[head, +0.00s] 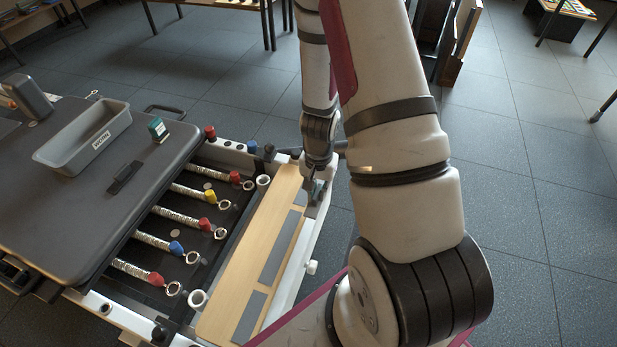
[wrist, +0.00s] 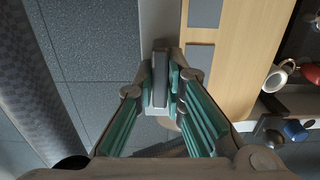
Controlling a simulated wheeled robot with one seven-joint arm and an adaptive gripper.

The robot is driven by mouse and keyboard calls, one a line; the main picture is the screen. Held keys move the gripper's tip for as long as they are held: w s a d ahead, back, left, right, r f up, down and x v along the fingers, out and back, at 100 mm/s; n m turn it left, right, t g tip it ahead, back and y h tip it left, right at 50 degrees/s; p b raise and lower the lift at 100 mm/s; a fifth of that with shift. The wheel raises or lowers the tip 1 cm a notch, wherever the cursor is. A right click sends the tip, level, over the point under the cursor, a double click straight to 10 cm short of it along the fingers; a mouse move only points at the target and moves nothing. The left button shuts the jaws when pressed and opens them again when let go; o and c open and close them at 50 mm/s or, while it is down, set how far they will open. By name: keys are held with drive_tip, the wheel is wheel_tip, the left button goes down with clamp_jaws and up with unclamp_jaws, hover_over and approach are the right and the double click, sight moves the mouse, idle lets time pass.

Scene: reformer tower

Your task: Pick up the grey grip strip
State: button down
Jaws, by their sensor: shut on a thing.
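The grey grip strip (wrist: 160,78) is a narrow dark grey bar with a lighter edge. It stands between the teal-padded fingers of my gripper (wrist: 166,82) in the wrist view, above the white rail beside the wooden board. My gripper is shut on it. In the head view my gripper (head: 316,187) is at the far right end of the board, partly hidden by my arm, and the strip is too small to make out there. Whether the strip touches the rail below cannot be told.
The wooden board (head: 236,262) carries flat grey patches (head: 281,248). Left of it are springs with coloured ends (head: 180,248) and white rings. Open tiled floor lies right.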

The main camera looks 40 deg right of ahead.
drive_tip(key=s+a+p, duration=0.1)
drive_tip(key=s+p, duration=0.2)
drive_tip(key=s, duration=0.5)
drive_tip(key=shift+s+a+r, duration=0.35)
drive_tip(key=shift+r, duration=0.05)
